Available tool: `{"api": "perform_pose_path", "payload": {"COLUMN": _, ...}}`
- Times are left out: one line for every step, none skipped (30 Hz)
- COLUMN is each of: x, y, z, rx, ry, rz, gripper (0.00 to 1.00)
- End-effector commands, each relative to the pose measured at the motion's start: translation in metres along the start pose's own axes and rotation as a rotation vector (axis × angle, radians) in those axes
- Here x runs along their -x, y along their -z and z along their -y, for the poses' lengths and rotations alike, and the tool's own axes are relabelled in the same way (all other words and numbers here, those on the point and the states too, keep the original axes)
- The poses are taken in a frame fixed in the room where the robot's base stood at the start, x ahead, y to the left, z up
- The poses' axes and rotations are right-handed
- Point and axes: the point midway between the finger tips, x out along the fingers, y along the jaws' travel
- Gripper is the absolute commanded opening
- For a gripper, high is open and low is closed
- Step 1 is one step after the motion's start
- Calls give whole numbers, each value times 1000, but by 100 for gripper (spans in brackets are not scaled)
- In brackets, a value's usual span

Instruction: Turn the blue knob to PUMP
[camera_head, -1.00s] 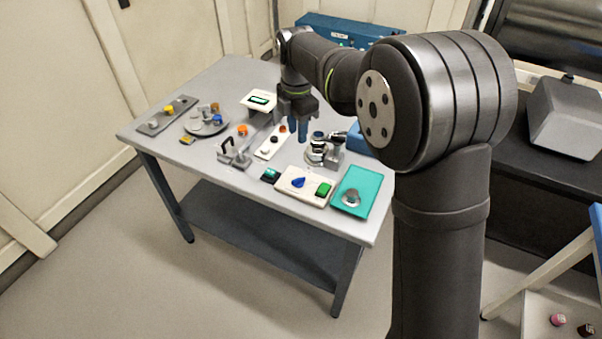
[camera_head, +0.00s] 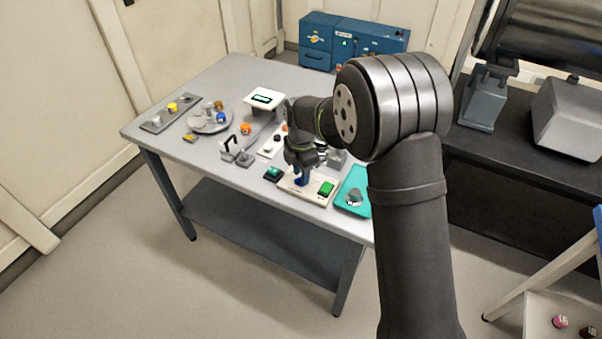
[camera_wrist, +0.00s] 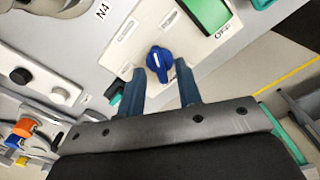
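The blue knob (camera_wrist: 159,60) is on a cream panel (camera_wrist: 132,42) in the wrist view, with a pale pointer line on its face. Small labels sit around it on the panel, too blurred to read. My gripper (camera_wrist: 160,70) is open, one finger either side of the near part of the knob, with gaps visible. In the head view my gripper (camera_head: 302,180) is low over the panel (camera_head: 316,199) and hides most of the knob. Contact with it cannot be told.
A green switch (camera_wrist: 208,12) marked OFF sits beside the knob. A teal tray (camera_head: 347,205) with a metal part is right of the panel, a dark teal box (camera_head: 273,174) left. A handled clamp (camera_head: 240,155) and strip of buttons (camera_head: 271,148) stand behind.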

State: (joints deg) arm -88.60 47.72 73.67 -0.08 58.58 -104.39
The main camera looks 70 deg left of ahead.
Motion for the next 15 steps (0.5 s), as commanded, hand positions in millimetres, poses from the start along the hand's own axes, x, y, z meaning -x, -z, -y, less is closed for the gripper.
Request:
{"api": "perform_pose_path", "payload": {"x": -4, "y": 0, "z": 0, "rx": 0, "ry": 1, "rz": 0, "gripper": 32}}
{"api": "perform_pose_path", "payload": {"x": -5, "y": 0, "z": 0, "rx": 0, "ry": 1, "rz": 0, "gripper": 32}}
{"api": "perform_pose_path", "payload": {"x": -6, "y": 0, "z": 0, "rx": 0, "ry": 1, "rz": 0, "gripper": 32}}
{"api": "perform_pose_path", "payload": {"x": -7, "y": 0, "z": 0, "rx": 0, "ry": 1, "rz": 0, "gripper": 32}}
{"api": "perform_pose_path", "payload": {"x": -8, "y": 0, "z": 0, "rx": 0, "ry": 0, "rz": 0, "gripper": 32}}
{"api": "perform_pose_path", "payload": {"x": -8, "y": 0, "z": 0, "rx": 0, "ry": 0, "rz": 0, "gripper": 32}}
{"api": "perform_pose_path", "payload": {"x": -8, "y": 0, "z": 0, "rx": 0, "ry": 0, "rz": 0, "gripper": 32}}
{"api": "perform_pose_path", "payload": {"x": -8, "y": 0, "z": 0, "rx": 0, "ry": 0, "rz": 0, "gripper": 32}}
{"api": "perform_pose_path", "payload": {"x": -8, "y": 0, "z": 0, "rx": 0, "ry": 0, "rz": 0, "gripper": 32}}
{"api": "perform_pose_path", "payload": {"x": -8, "y": 0, "z": 0, "rx": 0, "ry": 0, "rz": 0, "gripper": 32}}
{"api": "perform_pose_path", "payload": {"x": -8, "y": 0, "z": 0, "rx": 0, "ry": 0, "rz": 0, "gripper": 32}}
{"api": "perform_pose_path", "payload": {"x": -8, "y": 0, "z": 0, "rx": 0, "ry": 0, "rz": 0, "gripper": 28}}
{"api": "perform_pose_path", "payload": {"x": -8, "y": 0, "z": 0, "rx": 0, "ry": 0, "rz": 0, "gripper": 22}}
{"api": "perform_pose_path", "payload": {"x": -8, "y": 0, "z": 0, "rx": 0, "ry": 0, "rz": 0, "gripper": 16}}
{"api": "perform_pose_path", "payload": {"x": -8, "y": 0, "z": 0, "rx": 0, "ry": 0, "rz": 0, "gripper": 8}}
